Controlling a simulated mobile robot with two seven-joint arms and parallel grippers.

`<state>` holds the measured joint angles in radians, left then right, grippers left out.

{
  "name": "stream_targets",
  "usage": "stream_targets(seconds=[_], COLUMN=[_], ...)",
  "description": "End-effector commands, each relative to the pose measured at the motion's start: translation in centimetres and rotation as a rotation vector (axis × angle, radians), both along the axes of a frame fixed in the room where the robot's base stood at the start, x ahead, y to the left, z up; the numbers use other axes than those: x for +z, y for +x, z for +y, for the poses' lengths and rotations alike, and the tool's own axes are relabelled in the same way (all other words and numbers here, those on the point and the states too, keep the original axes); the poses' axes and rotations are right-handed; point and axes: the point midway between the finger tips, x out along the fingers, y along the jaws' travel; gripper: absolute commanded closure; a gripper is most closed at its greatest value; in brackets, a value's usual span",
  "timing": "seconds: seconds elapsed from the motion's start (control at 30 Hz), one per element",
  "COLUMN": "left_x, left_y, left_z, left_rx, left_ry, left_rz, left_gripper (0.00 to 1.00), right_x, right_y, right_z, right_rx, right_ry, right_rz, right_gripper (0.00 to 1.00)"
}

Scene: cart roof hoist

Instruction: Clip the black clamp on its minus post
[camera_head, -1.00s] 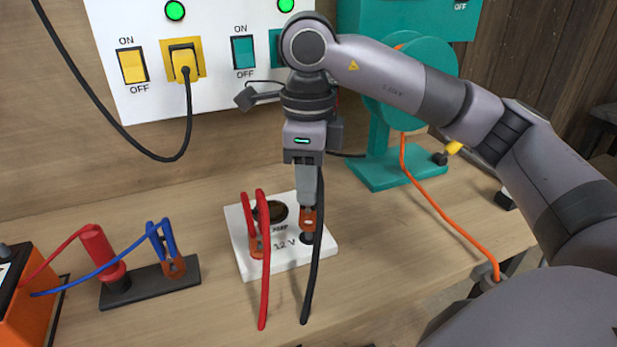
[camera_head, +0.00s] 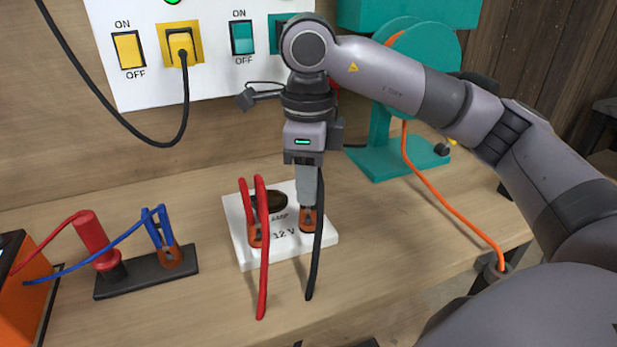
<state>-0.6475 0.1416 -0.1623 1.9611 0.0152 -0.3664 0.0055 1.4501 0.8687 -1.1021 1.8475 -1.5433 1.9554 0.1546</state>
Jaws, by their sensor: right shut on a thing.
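The black clamp (camera_head: 318,240) has a black lead hanging down in front and a copper-coloured jaw. My right gripper (camera_head: 308,200) is shut on it from above. The clamp's jaw is down at the right end of the white 12 V block (camera_head: 244,254), where the minus post is hidden behind the jaw, so I cannot tell how firmly it grips. The red clamp (camera_head: 262,230) sits on the left post of the same block. My left gripper is not in view.
A black base (camera_head: 135,285) with a red plug and a blue clamp (camera_head: 167,250) stands left, beside an orange box (camera_head: 22,300). A white switch panel (camera_head: 210,85) is behind. A teal machine (camera_head: 385,160) with an orange cable stands right.

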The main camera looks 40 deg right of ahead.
Motion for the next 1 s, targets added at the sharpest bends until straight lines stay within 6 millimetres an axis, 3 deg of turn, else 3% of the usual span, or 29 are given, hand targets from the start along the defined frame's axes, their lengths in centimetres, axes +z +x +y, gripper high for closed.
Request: stream_targets(seconds=[0.03, 0.07, 0.13, 0.53, 0.6, 0.8, 1.0], left_x=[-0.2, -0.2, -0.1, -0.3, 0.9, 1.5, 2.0], left_y=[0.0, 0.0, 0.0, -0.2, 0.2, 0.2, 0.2], left_z=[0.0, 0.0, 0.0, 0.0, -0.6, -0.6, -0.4], left_rx=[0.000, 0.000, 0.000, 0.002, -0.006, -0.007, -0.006], left_ry=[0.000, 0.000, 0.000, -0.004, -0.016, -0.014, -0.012], left_rz=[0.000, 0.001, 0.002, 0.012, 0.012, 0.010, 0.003], left_gripper=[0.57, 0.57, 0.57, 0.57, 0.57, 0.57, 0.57], right_x=[-0.2, -0.1, -0.1, -0.1, -0.1, 3.9, 6.2], right_y=[0.0, 0.0, 0.0, 0.0, 0.0, 0.0, 0.0], right_z=[0.0, 0.0, 0.0, 0.0, 0.0, 0.0, 0.0], right_rx=[0.000, 0.000, 0.000, 0.000, 0.000, -0.001, -0.001], right_ry=[0.001, 0.001, 0.001, 0.000, 0.000, -0.001, 0.000], right_rz=[-0.001, -0.001, -0.001, 0.000, 0.000, -0.004, -0.003], right_gripper=[1.00, 0.66, 0.43, 0.43, 0.43, 0.43, 0.43])
